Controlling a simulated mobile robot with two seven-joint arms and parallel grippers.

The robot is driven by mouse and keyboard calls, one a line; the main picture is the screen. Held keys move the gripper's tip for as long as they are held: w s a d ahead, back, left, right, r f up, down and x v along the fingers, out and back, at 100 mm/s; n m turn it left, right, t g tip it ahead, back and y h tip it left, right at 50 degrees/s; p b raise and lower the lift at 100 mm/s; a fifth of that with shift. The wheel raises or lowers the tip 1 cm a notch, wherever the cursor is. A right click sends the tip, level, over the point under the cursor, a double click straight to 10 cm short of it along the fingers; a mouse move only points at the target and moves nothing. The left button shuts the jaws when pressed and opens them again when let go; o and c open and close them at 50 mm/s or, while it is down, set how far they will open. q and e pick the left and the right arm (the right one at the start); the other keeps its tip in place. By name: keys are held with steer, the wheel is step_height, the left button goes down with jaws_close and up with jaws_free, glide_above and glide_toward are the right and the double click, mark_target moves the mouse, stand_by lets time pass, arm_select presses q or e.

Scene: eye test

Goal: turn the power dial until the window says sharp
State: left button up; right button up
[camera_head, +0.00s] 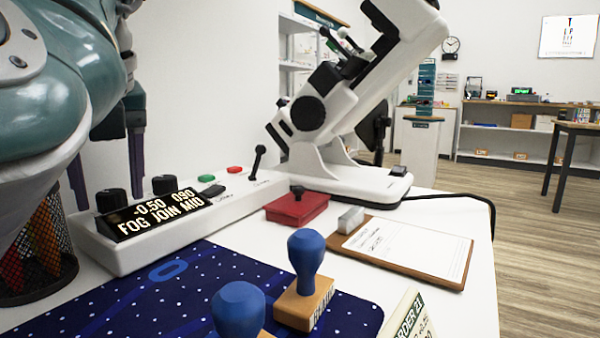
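The white console (150,245) stands on the table, left of centre in the head view. Its dark window (155,213) reads "-0.50 090" above "FOG JOIN MID". Two black dials, a left dial (111,200) and a right dial (164,184), stand at the window's back edge. I cannot read a label that tells which is the power dial. My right gripper is out of view.
The console also has a green button (206,178), a red button (234,169) and a black lever (257,162). A mesh pen cup (45,262) stands left of it. A blue-handled stamp (305,275), a red box (297,208), a clipboard (440,275) and a large white instrument (345,180) occupy the table.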

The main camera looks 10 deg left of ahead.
arm_select(q)
jaws_close()
steer(key=shift+m, duration=0.3)
stand_by(0.3)
steer(key=shift+r+m+t+h+p, duration=0.1)
steer(key=shift+m+t+h+p, duration=0.3)
steer(key=shift+m+p, duration=0.45)
steer(key=m+p, duration=0.1)
steer(key=m, duration=0.2)
steer(key=shift+a+t+h, duration=0.15)
steer(key=shift+t+h, duration=0.15)
steer(key=shift+h, duration=0.1)
steer(key=m+h, duration=0.1)
steer(key=m, duration=0.2)
steer(key=shift+s+a+p, duration=0.1)
steer(key=shift+p, duration=0.25)
steer(key=shift+m+h, duration=0.8)
steer(key=shift+m, duration=1.15)
